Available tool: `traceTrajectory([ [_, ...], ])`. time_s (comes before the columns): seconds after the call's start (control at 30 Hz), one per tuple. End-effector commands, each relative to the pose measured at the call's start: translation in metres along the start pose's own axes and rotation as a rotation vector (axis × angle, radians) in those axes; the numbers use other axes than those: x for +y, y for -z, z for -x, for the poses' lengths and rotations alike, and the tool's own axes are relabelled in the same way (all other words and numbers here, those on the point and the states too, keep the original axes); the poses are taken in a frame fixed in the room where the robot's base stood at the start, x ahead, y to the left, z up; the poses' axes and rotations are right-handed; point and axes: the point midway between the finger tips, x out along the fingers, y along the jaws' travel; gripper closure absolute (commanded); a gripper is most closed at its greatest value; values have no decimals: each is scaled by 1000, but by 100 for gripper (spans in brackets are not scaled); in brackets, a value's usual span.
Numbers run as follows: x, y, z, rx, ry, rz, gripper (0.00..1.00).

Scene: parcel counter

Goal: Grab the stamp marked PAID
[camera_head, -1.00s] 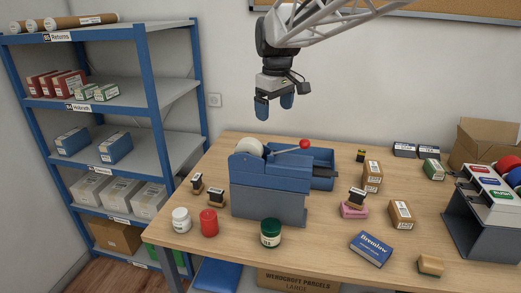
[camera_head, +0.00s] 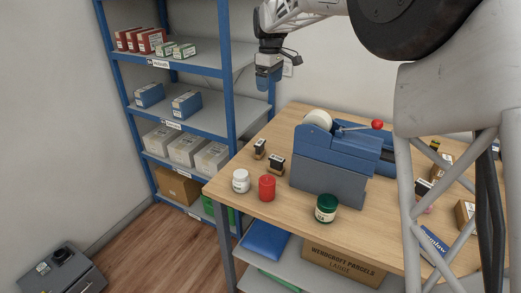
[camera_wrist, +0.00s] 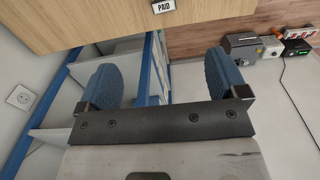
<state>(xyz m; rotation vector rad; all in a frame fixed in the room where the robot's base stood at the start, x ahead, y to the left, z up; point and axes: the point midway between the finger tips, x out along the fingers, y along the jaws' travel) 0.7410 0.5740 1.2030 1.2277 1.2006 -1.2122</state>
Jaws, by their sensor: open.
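In the wrist view a white label reading PAID (camera_wrist: 163,6) shows at the top edge, over the wooden counter (camera_wrist: 90,22); the rest of that stamp is cut off. In the head view two small dark stamps, a rear one (camera_head: 259,148) and a front one (camera_head: 277,164), stand at the counter's left end. Their markings are too small to read there. My gripper (camera_head: 268,76) is high above the counter's back left, well apart from the stamps. In the wrist view my gripper (camera_wrist: 163,80) has its blue fingers wide apart with nothing between them.
A blue tape dispenser (camera_head: 333,160) with a red-knobbed lever stands right of the stamps. Blue shelving (camera_head: 226,80) is at the left.

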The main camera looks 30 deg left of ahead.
Motion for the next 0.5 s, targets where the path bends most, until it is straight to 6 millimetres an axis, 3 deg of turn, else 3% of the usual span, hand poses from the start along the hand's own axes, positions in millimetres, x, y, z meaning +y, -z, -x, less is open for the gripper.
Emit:
traceTrajectory([
  [0.37,1,37,-16,-6,8,69,8],
  [0.5,0,35,-45,-8,10,67,8],
])
